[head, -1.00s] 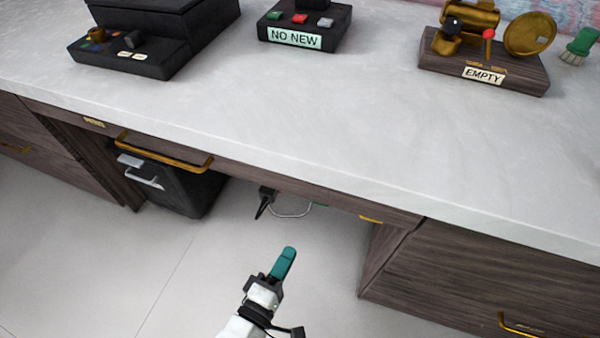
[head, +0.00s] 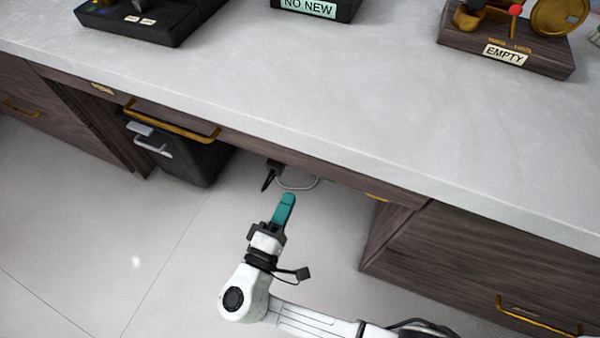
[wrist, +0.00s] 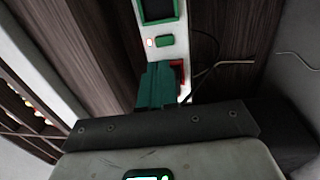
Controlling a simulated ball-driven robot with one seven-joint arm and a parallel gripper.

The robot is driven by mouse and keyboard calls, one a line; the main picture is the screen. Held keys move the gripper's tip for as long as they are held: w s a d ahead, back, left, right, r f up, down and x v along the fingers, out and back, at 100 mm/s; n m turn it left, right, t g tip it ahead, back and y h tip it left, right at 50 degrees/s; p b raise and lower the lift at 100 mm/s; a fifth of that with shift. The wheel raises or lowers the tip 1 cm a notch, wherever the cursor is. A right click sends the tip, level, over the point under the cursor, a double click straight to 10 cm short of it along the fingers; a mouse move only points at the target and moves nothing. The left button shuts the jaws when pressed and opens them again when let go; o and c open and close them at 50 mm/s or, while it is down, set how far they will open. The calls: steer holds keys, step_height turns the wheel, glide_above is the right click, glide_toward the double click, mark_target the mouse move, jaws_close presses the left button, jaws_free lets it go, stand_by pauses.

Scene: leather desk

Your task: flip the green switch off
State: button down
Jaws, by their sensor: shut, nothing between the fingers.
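My gripper (head: 285,203) has teal fingers, shut and empty, in front of the desk's knee space in the head view. In the wrist view my gripper (wrist: 157,85) covers the lower part of a white panel (wrist: 171,25) under the desk. A small green switch (wrist: 164,41) is on this panel just beyond the fingertips, with a visible gap. A red part (wrist: 179,72) shows at the fingers' right side, partly hidden. I cannot tell the switch's position. In the head view the desk edge hides the panel.
The desk top (head: 300,90) overhangs the knee space. A wooden drawer unit (head: 470,260) is on the right. A black plug (head: 272,170) with a cable hangs behind the fingers. The floor in front is clear.

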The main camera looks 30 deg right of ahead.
steer(key=f+x, duration=0.1)
steer(key=x, duration=0.6)
steer(key=shift+w+d+r+b, duration=0.25)
steer(key=shift+d+r+b, duration=0.15)
steer(key=shift+r, duration=0.15)
steer(key=shift+r, duration=0.1)
